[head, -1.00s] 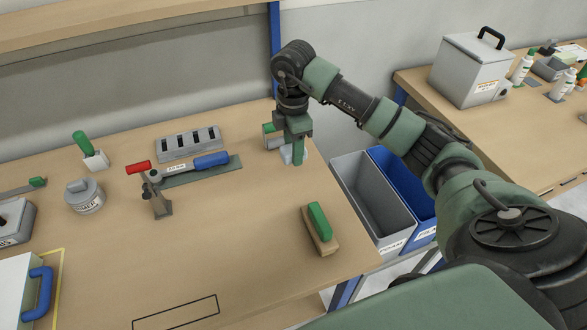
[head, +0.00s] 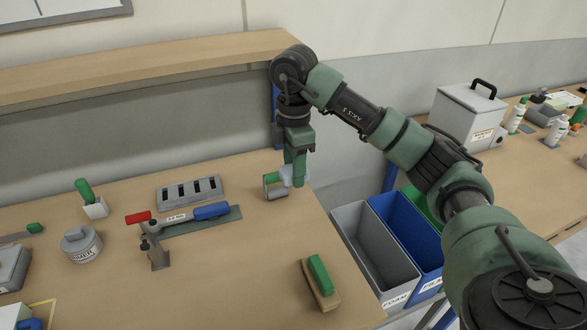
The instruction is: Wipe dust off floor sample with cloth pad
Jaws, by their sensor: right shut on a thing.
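My right gripper (head: 297,178) is low at the back right corner of the worktop, shut on a pale blue-grey thing (head: 287,173) that looks like the cloth pad. The fingers hide part of it. I cannot tell whether it touches the table. A small green and grey object (head: 271,187) sits just left of the fingers. A flat grey-green strip (head: 226,222) lies mid-table under a tool with red and blue handles. I cannot tell if this strip is the floor sample, and no dust is discernible. My left gripper is not in view.
The wooden worktop (head: 230,280) is clear in front. A green-handled brush (head: 319,280) lies near its right edge. A slotted grey block (head: 190,188) and a round tin (head: 81,246) stand to the left. Grey (head: 375,245) and blue (head: 405,232) bins stand beyond the right edge.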

